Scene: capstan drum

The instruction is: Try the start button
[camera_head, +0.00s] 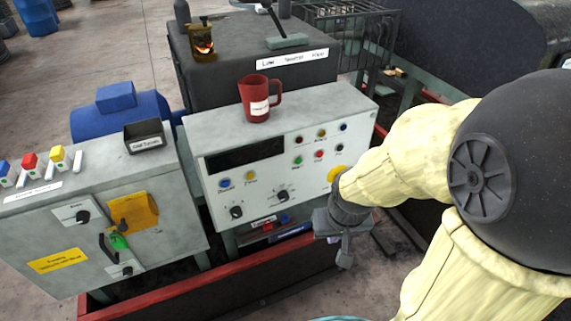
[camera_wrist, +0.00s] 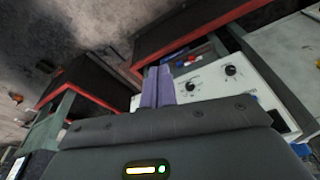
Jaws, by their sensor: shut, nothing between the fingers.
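The control console (camera_head: 215,160) has a pale sloping panel with a dark display (camera_head: 244,155). A green button (camera_head: 298,161) sits right of the display, beside a red button (camera_head: 319,155) and a dark one. A blue button (camera_head: 225,183) and a yellow button (camera_head: 250,176) sit below the display. The labels are too small to read, so I cannot tell which is start. My gripper (camera_head: 344,260) is shut and empty, pointing down near the console's lower right corner. In the wrist view the shut fingers (camera_wrist: 158,86) appear in front of the panel, which shows two black knobs (camera_wrist: 231,71).
A red mug (camera_head: 257,98) stands on top of the console. A grey cabinet (camera_head: 175,245) with a yellow padlock-like tag stands at left. A larger yellow control (camera_head: 335,173) is partly hidden by my arm. A red-edged frame (camera_head: 180,293) runs along the floor below.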

